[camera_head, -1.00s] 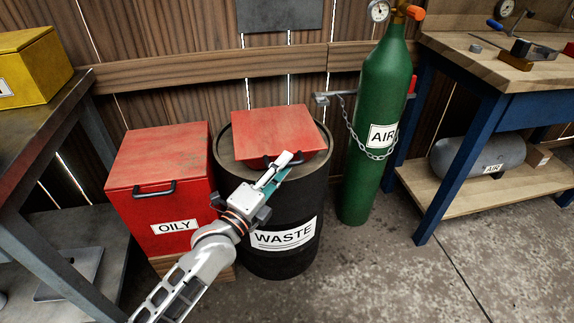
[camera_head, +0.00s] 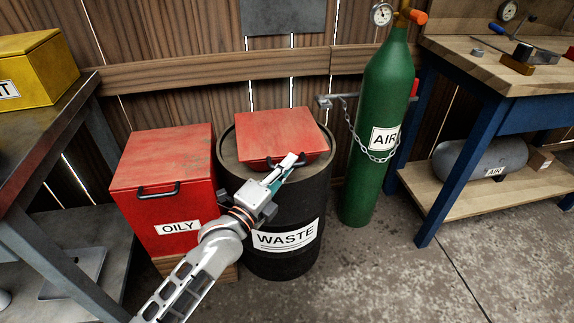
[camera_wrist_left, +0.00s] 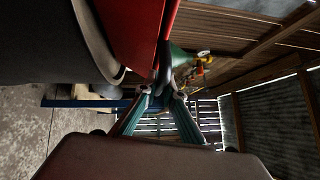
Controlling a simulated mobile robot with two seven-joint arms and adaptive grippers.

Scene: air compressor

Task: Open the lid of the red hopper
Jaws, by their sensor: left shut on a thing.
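The red hopper (camera_head: 247,164) is set in the top of a black drum labelled WASTE (camera_head: 286,238). Its red lid (camera_head: 275,133) has a dark handle (camera_head: 254,165) at the front edge, partly hidden by my gripper. I cannot tell clearly whether the lid is raised a little or flat. My left gripper (camera_head: 290,163) reaches in from the front and is shut on the handle. In the left wrist view its two teal fingers (camera_wrist_left: 162,98) converge on the dark handle, beside the red surface (camera_wrist_left: 132,35). My right gripper is not in view.
A red box labelled OILY (camera_head: 165,195) stands close to the left of the drum. A green AIR cylinder (camera_head: 378,130) with a chain stands to the right. A metal table (camera_head: 78,120) is at the left, a workbench (camera_head: 500,75) at the right. The floor in front is clear.

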